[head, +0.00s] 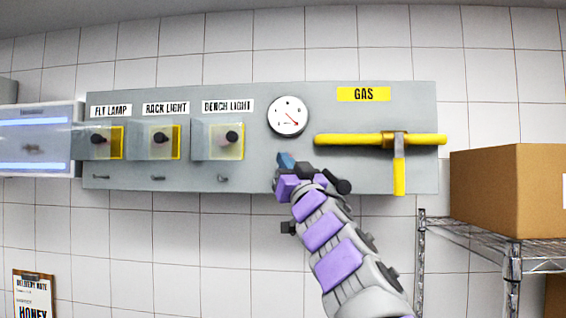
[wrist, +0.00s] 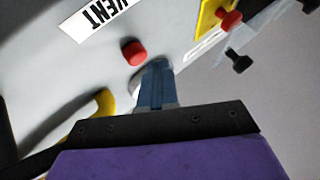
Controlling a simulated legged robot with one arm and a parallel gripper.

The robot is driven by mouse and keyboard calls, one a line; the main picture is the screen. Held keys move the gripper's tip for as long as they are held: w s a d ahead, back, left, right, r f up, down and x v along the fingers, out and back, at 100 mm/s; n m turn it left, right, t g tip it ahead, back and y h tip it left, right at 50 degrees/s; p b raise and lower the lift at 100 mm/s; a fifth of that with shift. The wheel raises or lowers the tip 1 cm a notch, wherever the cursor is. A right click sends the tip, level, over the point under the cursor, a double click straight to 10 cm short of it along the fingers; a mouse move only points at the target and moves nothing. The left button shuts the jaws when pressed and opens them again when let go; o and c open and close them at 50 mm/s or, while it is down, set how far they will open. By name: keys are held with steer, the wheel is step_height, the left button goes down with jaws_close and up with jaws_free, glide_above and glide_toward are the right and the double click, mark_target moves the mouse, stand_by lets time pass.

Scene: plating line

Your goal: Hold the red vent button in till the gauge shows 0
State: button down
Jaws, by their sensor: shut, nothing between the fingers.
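The red vent button (wrist: 134,53) shows in the wrist view, on the grey panel below a white label (wrist: 95,22) reading VENT. It is not visible in the head view, where my gripper covers that part of the panel. My gripper (wrist: 157,68) is shut and empty, its blue fingertips just right of the button in the wrist view. A small gap shows between them in the picture; contact is not visible. In the head view my gripper (head: 284,160) is just below the round white gauge (head: 288,116). Its red needle points to the lower right; the numbers are too small to read.
A yellow gas pipe with a valve handle (head: 399,175) is right of my gripper. Several covered switches, including the bench light cover (head: 218,140), are to the left. A cardboard box (head: 500,190) stands on a wire rack (head: 480,235) at the right. Tiled wall below the panel is mostly bare.

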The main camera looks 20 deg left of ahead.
steer(key=shift+d+r+t, duration=0.1)
steer(key=shift+d+t, duration=0.2)
steer(key=shift+d, duration=0.3)
steer(key=shift+a, duration=0.1)
steer(key=shift+w+r+p, duration=0.1)
steer(key=shift+w+p, duration=0.15)
steer(key=shift+p, duration=0.15)
steer(key=shift+w+a, duration=0.2)
steer(key=shift+w, duration=0.05)
stand_by(0.5)
